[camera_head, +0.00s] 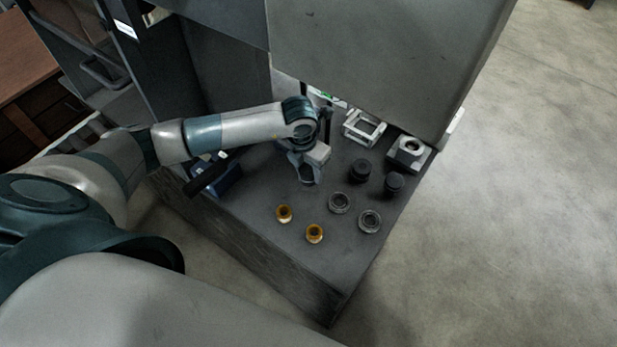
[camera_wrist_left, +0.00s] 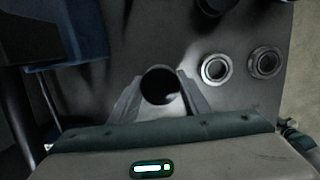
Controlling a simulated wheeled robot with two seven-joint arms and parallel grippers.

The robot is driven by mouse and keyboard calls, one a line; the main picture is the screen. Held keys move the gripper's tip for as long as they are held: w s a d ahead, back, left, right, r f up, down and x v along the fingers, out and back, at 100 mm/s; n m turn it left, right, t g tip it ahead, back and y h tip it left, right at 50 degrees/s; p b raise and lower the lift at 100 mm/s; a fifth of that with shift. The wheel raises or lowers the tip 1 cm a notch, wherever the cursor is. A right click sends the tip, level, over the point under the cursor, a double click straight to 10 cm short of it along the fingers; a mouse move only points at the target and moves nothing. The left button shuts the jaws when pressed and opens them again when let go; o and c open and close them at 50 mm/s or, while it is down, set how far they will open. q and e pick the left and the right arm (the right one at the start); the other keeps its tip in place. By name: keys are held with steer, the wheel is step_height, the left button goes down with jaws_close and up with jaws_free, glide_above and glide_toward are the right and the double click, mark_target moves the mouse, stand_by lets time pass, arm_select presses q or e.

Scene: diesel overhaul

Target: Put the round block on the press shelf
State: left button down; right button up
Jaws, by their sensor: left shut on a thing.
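My left gripper (camera_head: 307,172) is over the dark grey worktop (camera_head: 270,240), below the large grey housing. Its fingers also show in the left wrist view (camera_wrist_left: 161,98), shut on a dark round block (camera_wrist_left: 160,80). The block's round top faces that camera, with a bright patch on its side. In the head view the block (camera_head: 307,179) is mostly hidden by the gripper, and I cannot tell whether it touches the worktop. I cannot single out the press shelf for sure. My right gripper is not in view.
Two brass rings (camera_head: 284,213), two grey rings (camera_head: 340,202) and two black cylinders (camera_head: 360,170) stand on the worktop. A white square frame (camera_head: 363,127) and a pale block with a round opening (camera_head: 408,152) are behind. A blue object (camera_head: 226,180) is at left. The front corner is clear.

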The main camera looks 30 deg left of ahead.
mark_target(309, 177)
arm_select(q)
steer(key=shift+f+b, duration=0.85)
steer(key=shift+f, duration=0.9)
steer(key=shift+f, duration=0.1)
steer(key=c, duration=1)
jaws_free()
steer(key=shift+r, duration=0.3)
steer(key=r+b, duration=0.1)
steer(key=r, duration=0.2)
steer(key=s+r+b, duration=0.1)
steer(key=r, duration=0.2)
steer(key=r+b, duration=0.1)
steer(key=r, duration=0.3)
steer(key=shift+s+a+r, duration=0.1)
steer(key=shift+s, duration=0.2)
steer(key=shift+s+r+b, duration=0.15)
steer(key=shift+r+b, duration=0.15)
steer(key=shift+r, duration=0.3)
